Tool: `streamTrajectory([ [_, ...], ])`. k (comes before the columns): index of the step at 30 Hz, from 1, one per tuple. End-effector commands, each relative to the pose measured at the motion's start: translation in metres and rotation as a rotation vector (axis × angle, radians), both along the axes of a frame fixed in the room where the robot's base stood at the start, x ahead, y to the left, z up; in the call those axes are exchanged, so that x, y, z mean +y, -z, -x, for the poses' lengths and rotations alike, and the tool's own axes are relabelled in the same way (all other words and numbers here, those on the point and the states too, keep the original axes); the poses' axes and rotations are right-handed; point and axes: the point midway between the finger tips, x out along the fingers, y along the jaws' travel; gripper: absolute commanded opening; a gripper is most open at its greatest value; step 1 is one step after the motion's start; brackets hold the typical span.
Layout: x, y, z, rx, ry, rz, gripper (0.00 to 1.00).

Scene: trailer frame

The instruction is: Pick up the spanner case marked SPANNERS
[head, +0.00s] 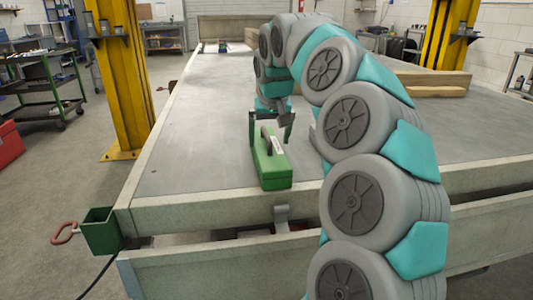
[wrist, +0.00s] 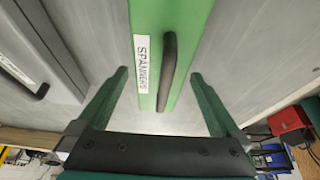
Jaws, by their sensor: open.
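The green spanner case (head: 272,168) stands on the grey trailer bed, with a dark handle and a white label. In the wrist view the case (wrist: 188,50) shows its handle and the label reading SPANNERS. My gripper (head: 270,128) is open at the far end of the case. In the wrist view the green fingers of my gripper (wrist: 160,72) lie on either side of the case, with a gap on each side. Nothing is held. How far the fingertips reach down beside the case is hard to tell.
A grey case (wrist: 55,45) with a black handle and white label lies left of the green one in the wrist view. My arm covers the bed's right part in the head view. Trailer side boards (head: 235,211) edge the bed; the bed (head: 190,125) is clear left of the case.

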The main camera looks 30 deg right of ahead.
Motion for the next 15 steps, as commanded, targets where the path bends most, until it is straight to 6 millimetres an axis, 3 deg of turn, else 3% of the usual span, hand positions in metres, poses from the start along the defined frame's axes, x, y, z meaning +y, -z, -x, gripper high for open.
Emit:
streamTrajectory([
  [10,-0.002,0.041,-0.013,0.005,-0.002,-0.001,1.00],
  [15,-0.003,0.046,-0.016,0.000,-0.001,-0.002,1.00],
])
